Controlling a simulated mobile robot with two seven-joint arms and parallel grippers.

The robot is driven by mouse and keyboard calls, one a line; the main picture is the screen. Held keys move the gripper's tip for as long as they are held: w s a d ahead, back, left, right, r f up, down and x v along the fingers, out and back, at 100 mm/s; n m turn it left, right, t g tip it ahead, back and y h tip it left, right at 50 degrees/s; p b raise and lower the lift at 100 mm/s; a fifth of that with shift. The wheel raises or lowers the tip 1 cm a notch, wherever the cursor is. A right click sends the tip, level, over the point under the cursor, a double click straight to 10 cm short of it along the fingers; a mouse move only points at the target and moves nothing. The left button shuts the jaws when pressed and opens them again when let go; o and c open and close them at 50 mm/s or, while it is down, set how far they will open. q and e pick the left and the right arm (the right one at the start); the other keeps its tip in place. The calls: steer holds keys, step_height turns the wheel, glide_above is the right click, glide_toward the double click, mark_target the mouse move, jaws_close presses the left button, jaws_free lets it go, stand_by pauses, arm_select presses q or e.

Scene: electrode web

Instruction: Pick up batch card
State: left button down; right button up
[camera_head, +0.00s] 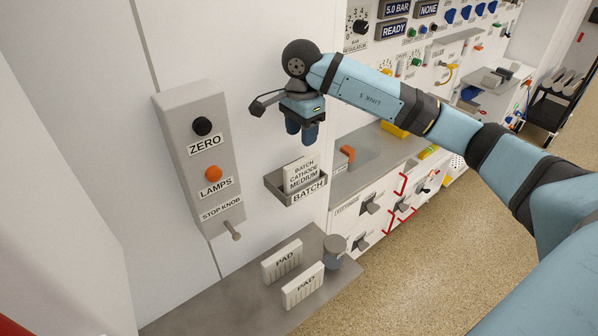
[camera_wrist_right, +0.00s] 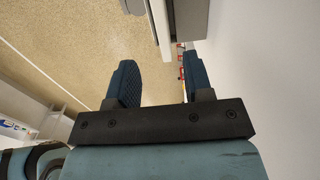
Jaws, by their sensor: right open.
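The batch card (camera_head: 300,174) is a white card printed "BATCH CATHODE MEDIUM". It stands upright in a small grey wall holder (camera_head: 309,195) labelled "BATCH". My right gripper (camera_head: 302,134) is above the card, apart from it, with its fingers pointing down. In the right wrist view the gripper (camera_wrist_right: 160,82) is open, with nothing between its two dark blue fingers. A grey and pale edged part shows beyond the fingertips at the top of that view; I cannot tell card from holder there. My left gripper is out of view.
Left of the holder is a wall box (camera_head: 205,160) with ZERO and LAMPS buttons and a stop knob. Below, a grey shelf (camera_head: 215,308) bears two PAD blocks (camera_head: 283,261) and a round grey part (camera_head: 334,248). A bench with drawers lies right.

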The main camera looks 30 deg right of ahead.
steer(key=p, duration=0.1)
glide_above(302, 171)
step_height(302, 171, down, 6)
steer(key=shift+f, duration=0.1)
steer(key=shift+w+f, duration=0.15)
steer(key=shift+f, duration=0.2)
steer(key=f, duration=0.1)
steer(key=f+p, duration=0.1)
steer(key=f, duration=0.1)
steer(key=f+p, duration=0.1)
steer(key=shift+w+d+f, duration=0.25)
steer(key=shift+d+f, duration=0.05)
steer(key=shift+f, duration=0.05)
steer(key=shift+f+p, duration=0.3)
steer(key=shift+f, duration=0.15)
jaws_close()
